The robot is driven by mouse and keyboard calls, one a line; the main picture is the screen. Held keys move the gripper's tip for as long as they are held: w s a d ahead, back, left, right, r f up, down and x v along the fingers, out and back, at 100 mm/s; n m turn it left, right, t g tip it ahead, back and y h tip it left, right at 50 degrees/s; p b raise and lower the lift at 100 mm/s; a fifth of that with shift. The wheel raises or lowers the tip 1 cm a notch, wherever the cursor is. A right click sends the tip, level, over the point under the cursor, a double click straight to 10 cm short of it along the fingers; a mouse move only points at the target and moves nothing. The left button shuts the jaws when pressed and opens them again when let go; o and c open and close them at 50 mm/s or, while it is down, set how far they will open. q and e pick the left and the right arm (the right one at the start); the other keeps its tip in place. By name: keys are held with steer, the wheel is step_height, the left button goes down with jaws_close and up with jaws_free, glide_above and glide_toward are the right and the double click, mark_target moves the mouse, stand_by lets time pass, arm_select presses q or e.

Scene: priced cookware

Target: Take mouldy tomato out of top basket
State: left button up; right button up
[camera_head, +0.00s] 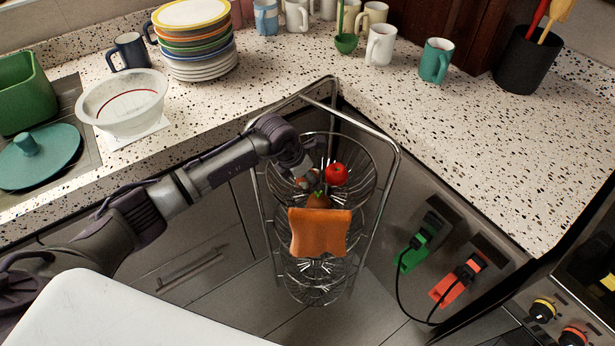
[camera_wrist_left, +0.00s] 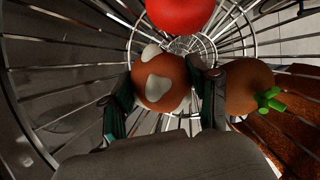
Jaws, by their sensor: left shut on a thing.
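The mouldy tomato (camera_wrist_left: 160,84), dull orange-red with white patches, sits in the wire top basket (camera_head: 372,178). The basket's bars also surround it in the left wrist view (camera_wrist_left: 50,85). My left gripper (camera_head: 309,180) reaches down into the basket from the left. Its fingers are on both sides of the mouldy tomato, shut on it. In the head view the gripper hides most of this tomato. A bright red tomato (camera_head: 336,174) lies beside it, at the top of the left wrist view (camera_wrist_left: 180,12). My right gripper is not in view.
A brownish-orange tomato with a green stem (camera_head: 318,201) lies close to the gripper's right finger in the wrist view (camera_wrist_left: 248,88). An orange cloth (camera_head: 320,234) hangs at the basket's front. The chrome rack frame (camera_head: 390,190) and speckled counter (camera_head: 440,120) surround the basket.

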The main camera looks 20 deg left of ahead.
arm_select(q)
step_height(320, 180, up, 4)
steer(key=shift+d+r+b, duration=0.1)
steer(key=shift+r+b, duration=0.1)
steer(key=shift+b, duration=0.1)
steer(key=s+d+r, duration=0.6)
steer(key=s+d, duration=0.1)
steer(key=d, duration=0.2)
steer(key=shift+s+r+b, duration=0.15)
steer(key=shift+r+b, duration=0.1)
steer(key=shift+b, duration=0.2)
steer(key=shift+a+r, duration=0.1)
steer(key=shift+r, duration=0.45)
